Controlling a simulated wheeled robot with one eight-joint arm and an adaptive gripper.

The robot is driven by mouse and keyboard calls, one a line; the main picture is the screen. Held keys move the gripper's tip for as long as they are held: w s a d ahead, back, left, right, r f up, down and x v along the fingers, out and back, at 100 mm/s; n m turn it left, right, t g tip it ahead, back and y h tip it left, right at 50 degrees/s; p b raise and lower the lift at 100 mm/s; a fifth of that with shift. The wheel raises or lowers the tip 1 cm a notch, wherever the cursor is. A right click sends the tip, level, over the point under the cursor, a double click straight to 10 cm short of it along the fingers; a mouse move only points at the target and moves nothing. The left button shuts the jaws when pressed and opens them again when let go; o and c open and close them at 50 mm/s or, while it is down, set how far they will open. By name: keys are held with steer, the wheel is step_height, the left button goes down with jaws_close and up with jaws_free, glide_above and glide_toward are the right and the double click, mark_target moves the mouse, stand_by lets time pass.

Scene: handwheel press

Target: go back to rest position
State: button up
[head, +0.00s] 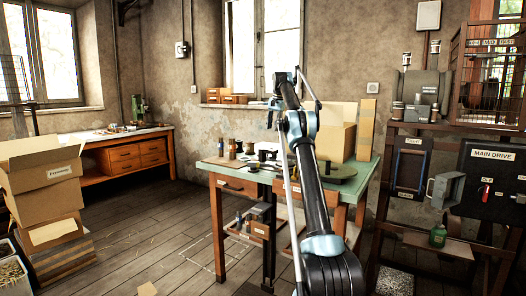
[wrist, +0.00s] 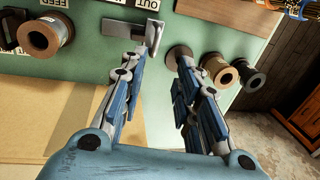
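My gripper (wrist: 164,52) shows in the wrist view with its two blue-and-grey fingers spread apart. I see nothing held between them. The fingers point over the green worktop, close to a grey metal piece (wrist: 133,30) and a round grey-brown part (wrist: 179,54); I cannot tell whether they touch either. In the head view my arm reaches up and forward over the green-topped worktable (head: 207,163), and I cannot make out the finger opening there.
Spools (wrist: 45,39) and small cylinders (wrist: 219,69) stand on the worktop. Cardboard boxes (head: 336,137) stand at its back right. The main drive panel (head: 493,180) is at the right. Stacked boxes (head: 45,190) are at the left, with open floor between.

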steer(key=s+d+r+n, duration=0.1)
steer(key=s+r, duration=0.3)
steer(key=s, duration=0.4)
steer(key=s+r+n, duration=0.1)
steer(key=s+r, duration=0.2)
steer(key=s, duration=0.5)
steer(key=s+d+f+n+h, duration=0.1)
steer(key=s+f, duration=0.1)
steer(key=s, duration=0.8)
steer(key=s+d+f+n, duration=0.1)
steer(key=s+f, duration=0.1)
steer(key=s, duration=0.9)
steer(key=s+d+f+n+t, duration=0.1)
steer(key=s+f+n, duration=0.2)
steer(key=s+f, duration=3)
steer(key=s, duration=0.4)
steer(key=shift+s+d+f+h, duration=0.15)
steer(key=shift+d+f+h, duration=0.1)
steer(key=shift+h, duration=0.15)
steer(key=shift+w+a+f, duration=0.1)
steer(key=shift+w+f, duration=0.1)
steer(key=shift+w, duration=0.25)
